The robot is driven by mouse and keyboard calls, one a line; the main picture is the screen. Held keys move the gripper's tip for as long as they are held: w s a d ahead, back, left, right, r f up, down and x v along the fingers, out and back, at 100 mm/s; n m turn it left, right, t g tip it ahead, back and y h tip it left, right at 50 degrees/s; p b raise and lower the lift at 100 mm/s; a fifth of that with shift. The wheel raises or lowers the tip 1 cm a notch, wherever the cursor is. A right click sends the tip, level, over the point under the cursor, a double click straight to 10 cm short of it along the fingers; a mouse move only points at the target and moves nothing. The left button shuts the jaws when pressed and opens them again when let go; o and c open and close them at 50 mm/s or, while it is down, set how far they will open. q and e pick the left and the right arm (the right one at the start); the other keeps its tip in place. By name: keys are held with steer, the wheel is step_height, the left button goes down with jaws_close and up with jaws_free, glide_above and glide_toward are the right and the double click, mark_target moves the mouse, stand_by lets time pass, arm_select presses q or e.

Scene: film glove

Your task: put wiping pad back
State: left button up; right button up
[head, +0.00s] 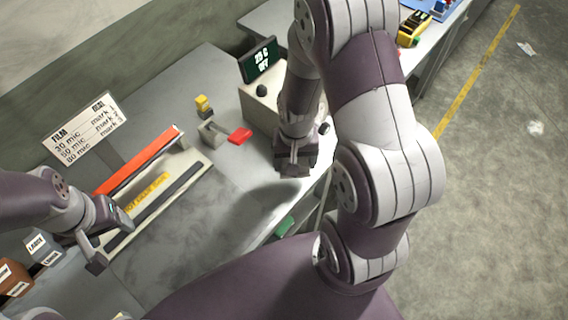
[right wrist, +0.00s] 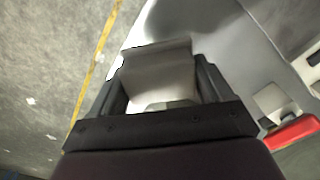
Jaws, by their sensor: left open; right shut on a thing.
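My right gripper (head: 295,163) is over the near edge of the grey bench in the head view, pointing down. In the right wrist view, its dark fingers (right wrist: 160,95) are shut on a pale grey block-like thing (right wrist: 158,72), which looks like the wiping pad. In the head view the pad is mostly hidden by the gripper and arm. My left gripper (head: 108,236) is open and empty over the near left end of the sealing bar unit (head: 196,172). I cannot make out a place marked for the pad.
A control box (head: 262,112) with a dark display (head: 259,60) stands behind my right gripper. A red-handled part (head: 240,136) and a yellow-topped piece (head: 203,102) are to its left. Labelled boxes (head: 42,248) stand at lower left. The bench middle (head: 210,215) is clear.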

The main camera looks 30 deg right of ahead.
mark_target(284, 167)
steer(key=w, duration=0.1)
steer(key=w+a+f, duration=0.1)
steer(key=f, duration=0.1)
steer(key=shift+w+a, duration=0.3)
steer(key=shift+w, duration=0.1)
steer(key=f, duration=0.3)
steer(key=shift+s+f+p, duration=0.25)
steer(key=shift+p, duration=0.1)
steer(key=shift+f, duration=0.1)
steer(key=shift+w, duration=0.15)
steer(key=shift+f, duration=0.2)
steer(key=o, duration=0.9)
steer(key=shift+o, duration=0.2)
steer(key=shift+r, duration=0.1)
